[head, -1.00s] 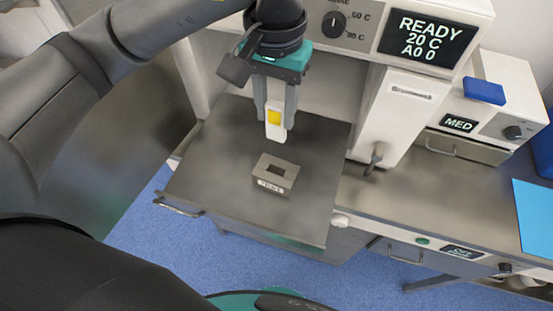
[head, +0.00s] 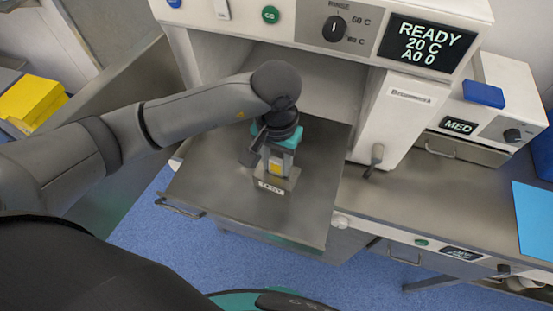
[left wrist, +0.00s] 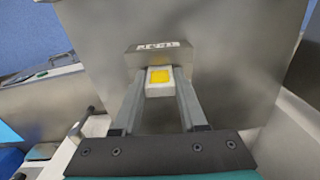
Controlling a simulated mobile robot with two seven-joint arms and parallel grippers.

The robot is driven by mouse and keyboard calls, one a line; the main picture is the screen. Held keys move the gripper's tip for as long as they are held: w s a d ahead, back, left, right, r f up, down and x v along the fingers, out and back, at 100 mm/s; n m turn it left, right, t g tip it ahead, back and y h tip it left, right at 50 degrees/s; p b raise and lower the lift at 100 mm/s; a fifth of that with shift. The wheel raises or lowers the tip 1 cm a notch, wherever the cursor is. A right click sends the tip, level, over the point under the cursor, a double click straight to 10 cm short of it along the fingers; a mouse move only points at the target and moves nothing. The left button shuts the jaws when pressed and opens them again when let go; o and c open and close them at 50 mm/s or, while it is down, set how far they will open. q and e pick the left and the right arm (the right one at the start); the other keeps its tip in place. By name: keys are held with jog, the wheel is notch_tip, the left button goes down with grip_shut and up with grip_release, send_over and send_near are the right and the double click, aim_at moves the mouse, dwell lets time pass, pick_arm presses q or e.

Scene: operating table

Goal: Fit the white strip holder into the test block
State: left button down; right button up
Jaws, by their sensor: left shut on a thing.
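The white strip holder (head: 276,169) with its yellow patch is upright between the fingers of my left gripper (head: 278,170), which is shut on it. It also shows in the left wrist view (left wrist: 159,82), between the two fingertips. The grey test block (head: 271,187) with a white label sits on the metal tray, directly below the holder. In the left wrist view the block (left wrist: 160,56) is right behind the holder. The holder's lower end and the block's slot are hidden, so I cannot tell how deep it sits. My right gripper is out of view.
The metal tray (head: 226,206) is otherwise bare around the block. The white machine with the READY screen (head: 427,43) rises behind it, with a column and lever (head: 374,158) to the right. A yellow box (head: 32,102) stands far left.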

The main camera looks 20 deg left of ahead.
pick_arm(q)
jog(key=shift+f, duration=0.15)
jog(key=shift+c, duration=2.2)
grip_release()
jog(key=shift+r, duration=0.25)
notch_tip(320, 180, up, 12)
jog(key=b, duration=0.1)
jog(key=shift+b, duration=0.3)
jog(key=shift+f, duration=0.1)
